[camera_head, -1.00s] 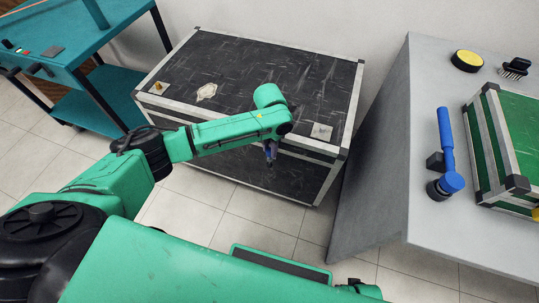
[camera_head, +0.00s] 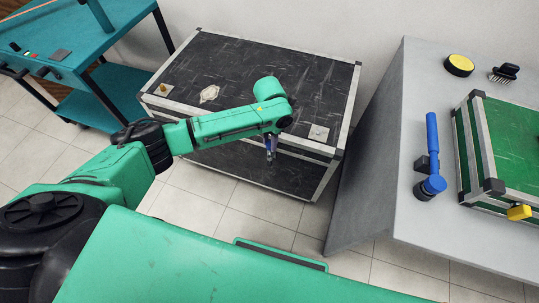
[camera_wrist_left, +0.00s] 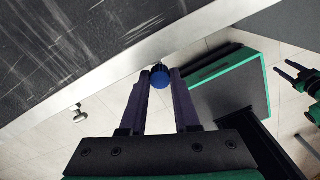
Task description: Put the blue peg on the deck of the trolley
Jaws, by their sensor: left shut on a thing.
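The blue peg (camera_wrist_left: 160,76) is between the fingertips of my left gripper (camera_head: 270,150). In the left wrist view its round blue end shows, and the gripper (camera_wrist_left: 160,80) is shut on it. It hangs in front of the front edge of the black case in the head view; most of the peg is hidden. The teal trolley (camera_head: 75,38) stands at the far left, with an upper top and a lower shelf (camera_head: 103,97). My right gripper (camera_wrist_left: 292,72) shows at the right of the left wrist view, its fingers apart and empty.
The black flight case (camera_head: 255,75) with pale edges stands against the wall, right of the trolley. A grey table (camera_head: 400,210) at the right holds a blue tool (camera_head: 432,150), a green case (camera_head: 515,140), a yellow disc (camera_head: 460,64) and a brush (camera_head: 504,73). Tiled floor is open between.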

